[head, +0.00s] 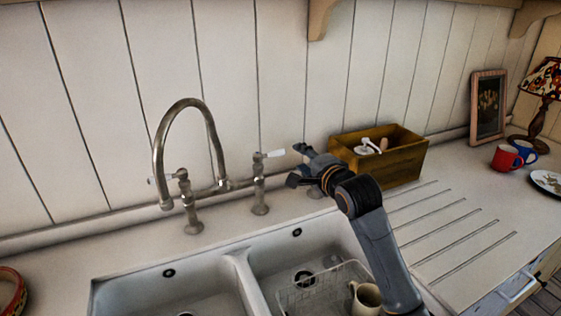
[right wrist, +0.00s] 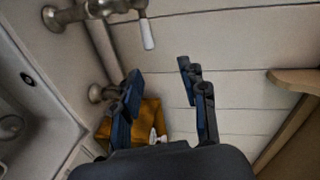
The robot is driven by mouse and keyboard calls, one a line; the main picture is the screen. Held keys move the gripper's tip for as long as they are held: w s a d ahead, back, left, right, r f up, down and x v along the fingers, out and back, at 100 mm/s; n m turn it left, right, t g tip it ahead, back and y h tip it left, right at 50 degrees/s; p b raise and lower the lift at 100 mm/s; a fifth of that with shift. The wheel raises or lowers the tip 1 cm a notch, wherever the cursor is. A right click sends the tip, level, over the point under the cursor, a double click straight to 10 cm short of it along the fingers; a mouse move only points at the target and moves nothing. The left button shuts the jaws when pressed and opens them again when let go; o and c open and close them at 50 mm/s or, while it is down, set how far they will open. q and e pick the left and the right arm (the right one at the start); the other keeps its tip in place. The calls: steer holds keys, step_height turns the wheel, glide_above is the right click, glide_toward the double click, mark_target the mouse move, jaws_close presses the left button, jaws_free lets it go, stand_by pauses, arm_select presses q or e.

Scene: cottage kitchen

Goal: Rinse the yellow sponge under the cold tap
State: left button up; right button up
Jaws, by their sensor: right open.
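The tap has a tall curved metal spout (head: 160,150) over the double sink (head: 244,275), with a lever valve on each side. The right valve (head: 259,195) has a white lever (head: 274,153) pointing right; the white lever also shows in the right wrist view (right wrist: 147,34). My right gripper (head: 297,165) is just right of this lever, open and empty, with no visible contact. In the right wrist view its two fingers (right wrist: 158,75) stand apart, and the lever is beyond and above them. No yellow sponge is visible. My left gripper is out of view. Which valve is cold cannot be told.
A wooden box (head: 405,163) with utensils stands behind my right arm. A wire basket (head: 318,291) and a cream mug (head: 364,298) are in the right basin. A red mug (head: 507,158), blue mug (head: 524,150) and lamp stand far right. The grooved drainboard (head: 455,230) is clear.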

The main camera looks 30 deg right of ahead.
mark_target(283, 153)
steer(key=x, duration=0.4)
steer(key=f+x, duration=0.1)
steer(key=x, duration=0.3)
steer(key=f+p+x, duration=0.1)
steer(key=x, duration=0.4)
steer(key=shift+s+f, duration=0.1)
steer(key=shift+s, duration=0.1)
steer(key=shift+x, duration=0.8)
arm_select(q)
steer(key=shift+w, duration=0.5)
arm_select(e)
steer(key=shift+a+f, duration=0.1)
jaws_close()
